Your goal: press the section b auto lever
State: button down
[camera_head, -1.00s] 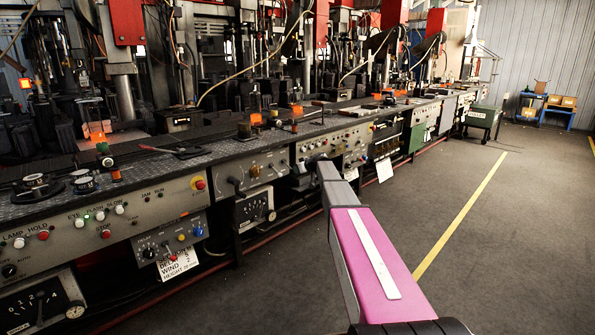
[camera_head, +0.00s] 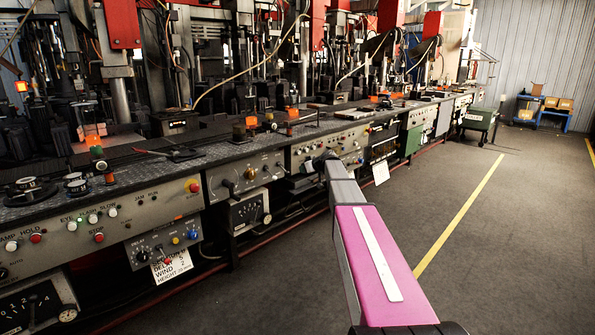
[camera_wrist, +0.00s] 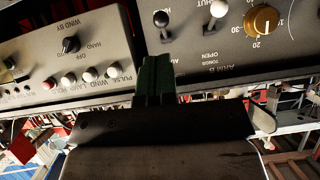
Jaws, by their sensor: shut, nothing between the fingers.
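In the wrist view the grey panel (camera_wrist: 277,55), seen upside down, is marked "ARM B" and "TONGS OPEN". It carries a small black-tipped lever (camera_wrist: 161,20) and a white-tipped lever (camera_wrist: 218,10). I cannot read an "auto" label at either. My gripper (camera_wrist: 155,60) is shut and empty, its dark green fingers pointing at the panel, tips just below the black-tipped lever; I cannot tell whether they touch. In the head view my gripper (camera_head: 317,161) is small and dark at the end of my arm, before the middle of the console row, and partly hides the controls there.
Beside the levers is a brass dial (camera_wrist: 262,19). A second panel (camera_wrist: 115,42) with a black knob and several buttons is at left in the wrist view. The long console (camera_head: 250,165) runs along the machines; the floor (camera_head: 480,260) at right is clear.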

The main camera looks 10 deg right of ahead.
jog(key=s+d, duration=0.2)
jog(key=s, duration=0.1)
jog(key=shift+s+d+r, duration=0.25)
jog(key=shift+d+r, duration=0.1)
jog(key=s+a+f+m+g+h, duration=0.1)
jog(key=s+a+f+g, duration=0.3)
jog(key=s+f, duration=0.65)
jog(key=s+a+f+m+g+h, duration=0.1)
jog(key=s+f, duration=0.3)
jog(key=s, duration=0.7)
jog(key=s+a+f+m+g+h, duration=0.1)
jog(key=s+f+m+g+h, duration=0.1)
jog(key=s, duration=1)
jog(key=s+a+f+m+g+h, duration=0.1)
jog(key=s+f+m+g+h, duration=0.1)
jog(key=s+f, duration=0.4)
jog(key=s+m+h, duration=0.1)
jog(key=s, duration=0.4)
jog(key=shift+s+a+f+g+h, duration=0.3)
jog(key=shift+a+f, duration=0.05)
